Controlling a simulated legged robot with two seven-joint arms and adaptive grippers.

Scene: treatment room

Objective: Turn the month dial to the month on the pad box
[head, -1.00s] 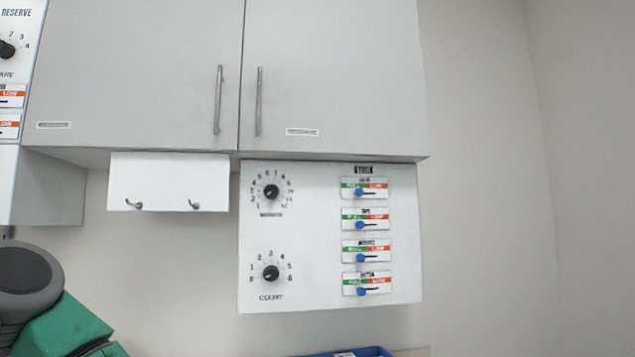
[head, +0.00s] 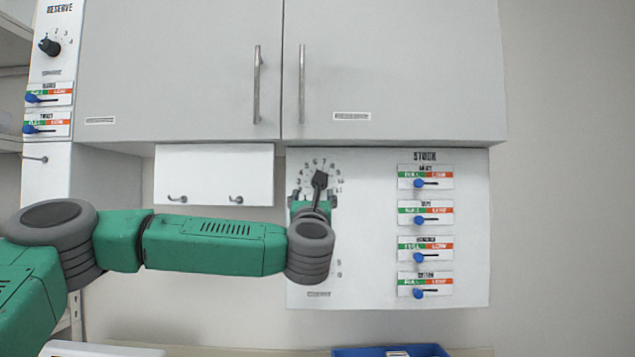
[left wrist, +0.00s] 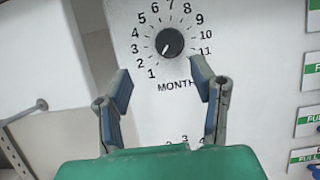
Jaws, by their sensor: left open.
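The month dial (head: 320,180) is a black knob at the upper left of the white stock panel, ringed by printed numbers. In the left wrist view, the month dial (left wrist: 170,42) lies just beyond the fingertips, and its pale mark points down-left, seemingly toward 1. My left gripper (head: 313,200) is in front of the panel just below the dial. In the left wrist view the left gripper (left wrist: 161,80) is open and empty, its fingers apart on either side of the MONTH label. I cannot see contact with the knob. No pad box and no right gripper are in view.
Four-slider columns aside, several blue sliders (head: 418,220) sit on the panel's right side. Grey cabinets (head: 400,70) hang above. A white hook board (head: 214,165) is left of the panel. My forearm hides the lower dial. A blue tray (head: 390,351) shows at the bottom.

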